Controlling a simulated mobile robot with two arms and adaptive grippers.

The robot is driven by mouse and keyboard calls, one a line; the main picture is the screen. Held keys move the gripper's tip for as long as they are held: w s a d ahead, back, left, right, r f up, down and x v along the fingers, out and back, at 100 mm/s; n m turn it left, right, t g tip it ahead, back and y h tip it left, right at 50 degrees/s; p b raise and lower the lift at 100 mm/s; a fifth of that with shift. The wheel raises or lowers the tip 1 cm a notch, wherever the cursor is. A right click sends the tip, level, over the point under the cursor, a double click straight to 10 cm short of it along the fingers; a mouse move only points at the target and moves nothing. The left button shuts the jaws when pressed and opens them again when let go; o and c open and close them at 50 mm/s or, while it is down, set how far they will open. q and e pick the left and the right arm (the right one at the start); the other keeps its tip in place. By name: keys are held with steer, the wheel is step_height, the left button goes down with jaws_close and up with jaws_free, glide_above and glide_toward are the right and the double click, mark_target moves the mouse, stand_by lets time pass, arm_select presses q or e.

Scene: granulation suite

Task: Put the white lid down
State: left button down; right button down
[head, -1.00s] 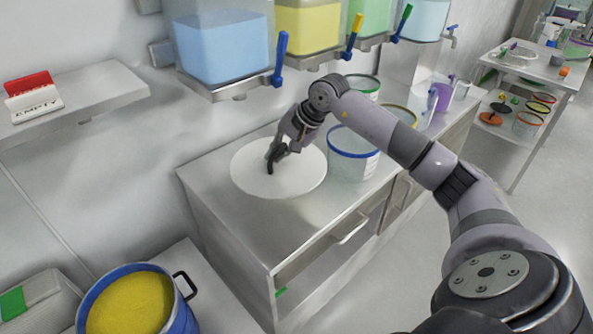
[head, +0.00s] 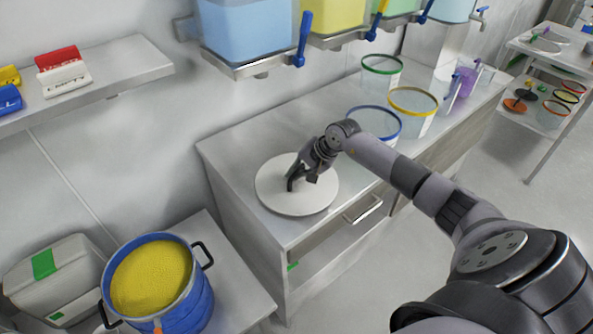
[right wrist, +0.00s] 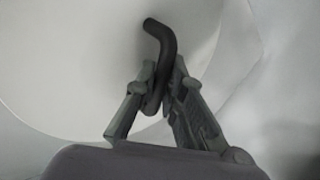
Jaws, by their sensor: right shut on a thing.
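The white lid (head: 312,201) is a flat round disc with a dark bent handle. It appears level over the left part of the steel counter (head: 225,150). I cannot tell whether it touches the counter or hangs just above it. My right gripper (head: 293,181) is at the middle of the lid, shut on its handle. In the right wrist view, the fingers (right wrist: 162,70) close on the dark handle (right wrist: 158,35), with the pale lid (right wrist: 70,65) filling much of the picture behind. My left gripper is not in view.
Open clear tubs with blue (head: 376,110), yellow (head: 428,94) and green (head: 382,64) rims stand on the counter. Coloured bins with taps (head: 250,30) hang above. A blue pot of yellow powder (head: 150,278) stands on a lower surface at bottom left.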

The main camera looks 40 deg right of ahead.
steer(key=c, duration=2.1)
jaws_free()
steer(key=shift+c, duration=0.2)
steer(key=o, duration=0.5)
steer(key=shift+c, duration=0.2)
steer(key=shift+r, duration=0.1)
steer(key=shift+s+d+r, duration=0.15)
steer(key=shift+s+r, duration=0.05)
steer(key=shift+r, duration=0.05)
steer(key=b+v, duration=0.2)
steer(key=v, duration=0.9)
